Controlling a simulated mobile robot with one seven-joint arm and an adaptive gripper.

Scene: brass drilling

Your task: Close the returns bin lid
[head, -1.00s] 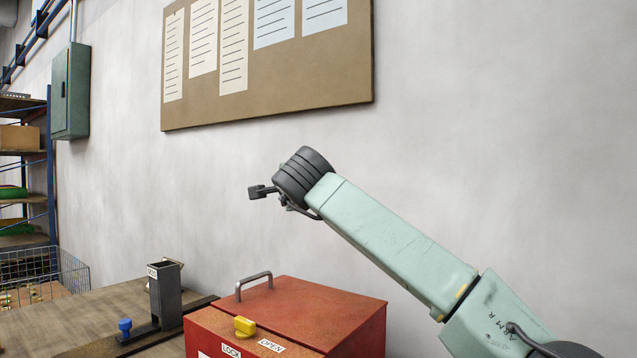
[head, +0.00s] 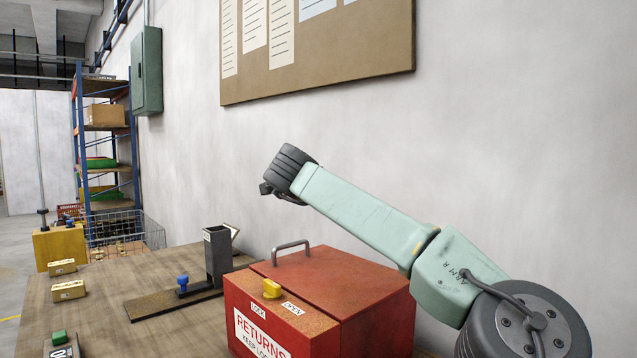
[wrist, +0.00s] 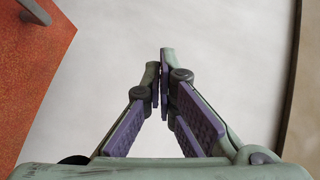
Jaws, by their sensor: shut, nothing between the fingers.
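The returns bin is a red box (head: 375,335) with a white RETURNS label, low in the head view. Its lid (head: 345,280) looks down on the box; I cannot tell if a small gap remains. The lid has a grey bar handle (head: 291,246), and its orange-red top fills the left of the wrist view (wrist: 30,75). A yellow latch knob (head: 272,289) sits on the front strip between LOCK and OPEN labels. My gripper (head: 266,188) is above the bin, touching nothing, its fingers mostly hidden by the wrist. In the wrist view its fingers (wrist: 160,60) are shut and empty.
A dark post fixture (head: 218,258) with a blue knob (head: 183,281) stands on the wooden bench (head: 115,300) left of the bin. Small boxes (head: 68,290) lie further left. The wall with a notice board (head: 320,60) is behind.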

